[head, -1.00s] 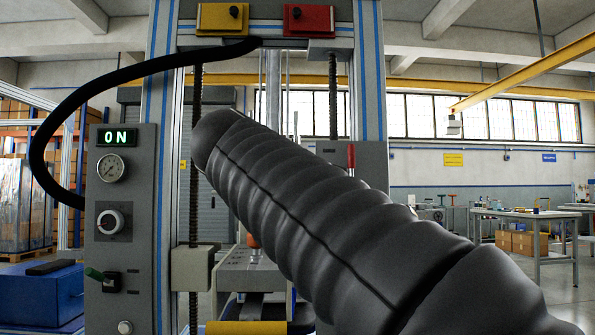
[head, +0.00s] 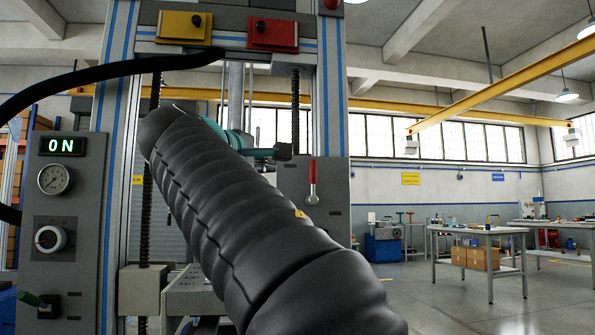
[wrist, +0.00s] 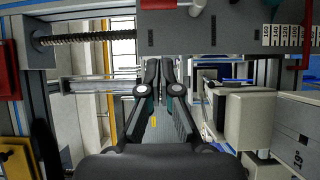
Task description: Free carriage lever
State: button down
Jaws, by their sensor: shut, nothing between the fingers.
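A lever with a red handle (head: 312,172) and a silver lower end is on the grey right column of the test machine in the head view. The handle points up. At the top edge of the wrist view, a red and pale part (wrist: 195,8) sticks into the picture, probably this same lever. My gripper (head: 283,152) shows beyond my dark arm, to the left of the lever and apart from it in the picture. In the wrist view my gripper (wrist: 160,64) has its fingers together with nothing between them. My arm hides part of the machine's middle.
A control panel (head: 62,215) with a lit ON display, gauge and dial stands at the left. Yellow (head: 184,27) and red (head: 273,34) blocks sit on the top beam. A threaded rod (wrist: 95,37) crosses the wrist view. The floor at the right is open before a workbench (head: 480,232).

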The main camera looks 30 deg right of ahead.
aim_at(313, 179)
jog(key=shift+w+d, duration=0.75)
jog(key=shift+d, duration=0.85)
jog(key=shift+w+d, duration=0.7)
jog(key=shift+d, duration=0.9)
jog(key=shift+w+d, duration=0.75)
jog(key=shift+d, duration=0.85)
jog(key=shift+r+p, duration=0.15)
jog(key=shift+p, duration=0.35)
